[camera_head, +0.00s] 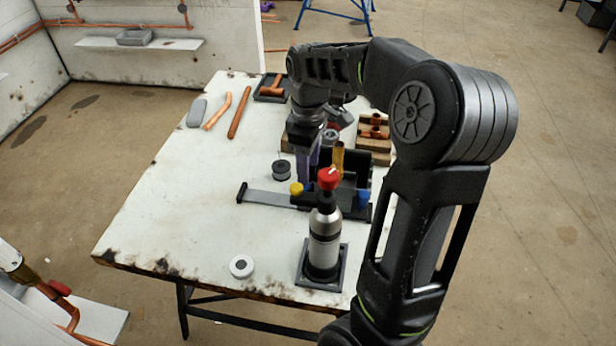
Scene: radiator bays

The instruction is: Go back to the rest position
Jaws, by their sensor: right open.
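My right arm comes in from the right and reaches over the white worktable (190,210). Its gripper (312,170) points down above the middle of the table, behind a long flat tool. The jaws are open, and nothing shows held between them. The fingertips are small and partly merge with the dark things around them, so I cannot tell how close they are to these. My left gripper is not in view.
A red-topped torch bottle (325,240) stands upright near the front. Around the gripper are a solder spool (282,170), the flat tool (265,197) and a black bin (355,168). Copper pipes (240,113) lie at the back left. The table's left front is mostly clear, except a white roll (242,266).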

